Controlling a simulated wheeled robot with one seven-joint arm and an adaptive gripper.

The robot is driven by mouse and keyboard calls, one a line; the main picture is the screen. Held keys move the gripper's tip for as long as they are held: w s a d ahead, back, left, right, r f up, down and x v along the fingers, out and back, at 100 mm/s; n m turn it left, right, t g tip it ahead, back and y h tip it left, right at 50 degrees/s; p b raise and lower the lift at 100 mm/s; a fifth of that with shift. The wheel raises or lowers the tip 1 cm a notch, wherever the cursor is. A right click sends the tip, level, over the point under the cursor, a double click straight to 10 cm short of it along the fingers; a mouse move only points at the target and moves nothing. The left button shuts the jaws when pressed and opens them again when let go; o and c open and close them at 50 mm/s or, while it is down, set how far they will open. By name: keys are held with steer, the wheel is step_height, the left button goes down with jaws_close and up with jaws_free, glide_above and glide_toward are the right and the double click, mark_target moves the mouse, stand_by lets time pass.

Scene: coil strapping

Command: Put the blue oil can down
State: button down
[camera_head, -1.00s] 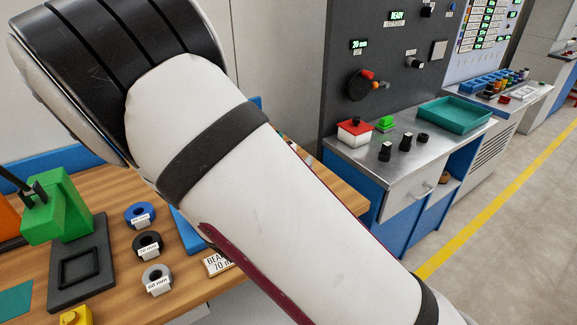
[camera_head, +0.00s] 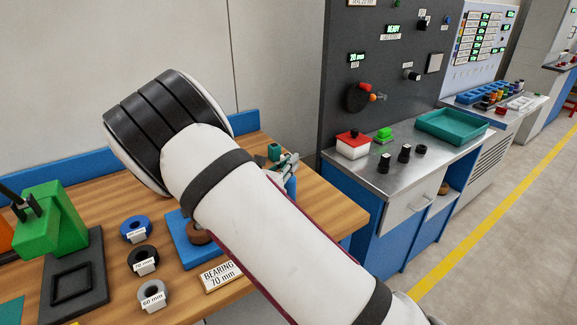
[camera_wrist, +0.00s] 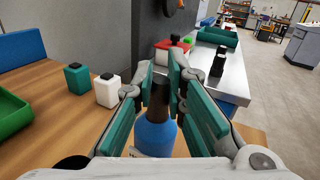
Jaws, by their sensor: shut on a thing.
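The blue oil can (camera_wrist: 155,136), with a dark neck and spout, is between the teal finger pads of my gripper (camera_wrist: 164,78) in the wrist view. My gripper is shut on it, and the can looks roughly upright above or on the wooden bench (camera_wrist: 45,95). Its base is hidden, so I cannot tell whether it touches the wood. In the head view my gripper (camera_head: 287,165) shows only partly behind my arm, over the bench's far right end. A little blue beside it may be the can.
A teal can (camera_wrist: 78,78) and a white can (camera_wrist: 107,90) stand close by on the left. A green tray (camera_wrist: 12,112) lies further left. The steel counter (camera_head: 395,165) holds a red-topped box (camera_head: 353,145). A blue block with a brown ring (camera_head: 198,232) sits on the bench.

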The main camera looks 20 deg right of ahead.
steer(key=shift+f, duration=0.5)
steer(key=c, duration=1.6)
jaws_free()
steer(key=shift+c, duration=0.2)
